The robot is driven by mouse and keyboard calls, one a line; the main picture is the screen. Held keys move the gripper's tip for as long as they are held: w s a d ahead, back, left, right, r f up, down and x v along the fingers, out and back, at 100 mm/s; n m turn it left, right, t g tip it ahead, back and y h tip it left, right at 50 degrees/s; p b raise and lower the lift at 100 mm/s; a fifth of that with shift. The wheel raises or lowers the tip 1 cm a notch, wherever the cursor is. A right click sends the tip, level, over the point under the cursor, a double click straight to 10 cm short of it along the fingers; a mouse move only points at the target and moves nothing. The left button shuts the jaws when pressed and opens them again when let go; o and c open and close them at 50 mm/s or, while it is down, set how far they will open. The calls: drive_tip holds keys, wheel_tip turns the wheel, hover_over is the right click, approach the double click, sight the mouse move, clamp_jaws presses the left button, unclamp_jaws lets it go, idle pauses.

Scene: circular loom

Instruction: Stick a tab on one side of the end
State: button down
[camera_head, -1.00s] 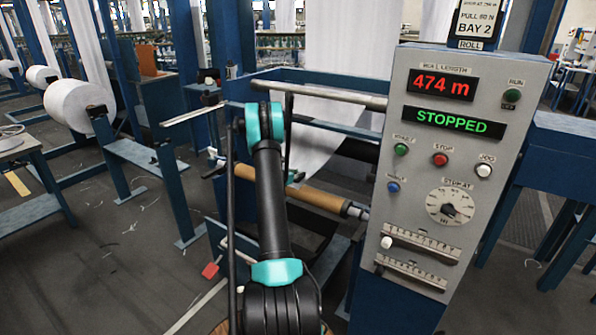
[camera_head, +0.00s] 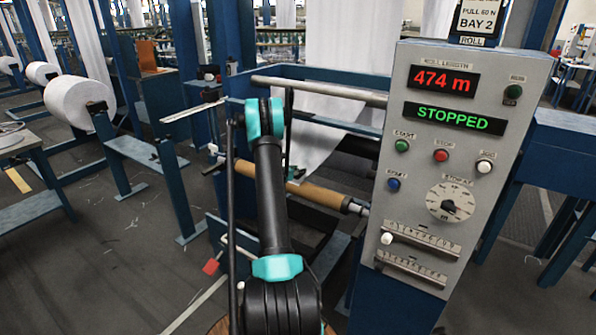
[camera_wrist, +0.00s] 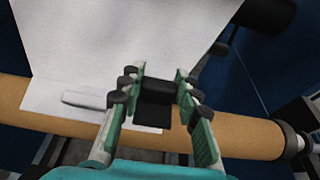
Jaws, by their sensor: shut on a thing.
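In the wrist view the white cloth (camera_wrist: 115,45) hangs over the brown cardboard tube (camera_wrist: 240,137), its loose end lying across the tube. A small pale strip (camera_wrist: 84,100) lies on the cloth near that end, left of my gripper. My gripper (camera_wrist: 159,80) is over the cloth's end, its green fingers shut on a small dark block (camera_wrist: 154,100). Whether the block touches the cloth I cannot tell.
The grey control panel (camera_head: 452,160) stands close on the right, reading 474 m and STOPPED. A steel bar (camera_head: 330,92) crosses above the tube. White rolls (camera_head: 78,103) stand at the left.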

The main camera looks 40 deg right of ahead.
drive_tip(key=shift+f, duration=0.6)
drive_tip(key=shift+f, duration=0.35)
drive_tip(key=shift+f, duration=0.3)
drive_tip(key=c, duration=1)
unclamp_jaws()
drive_tip(key=v, duration=1.2)
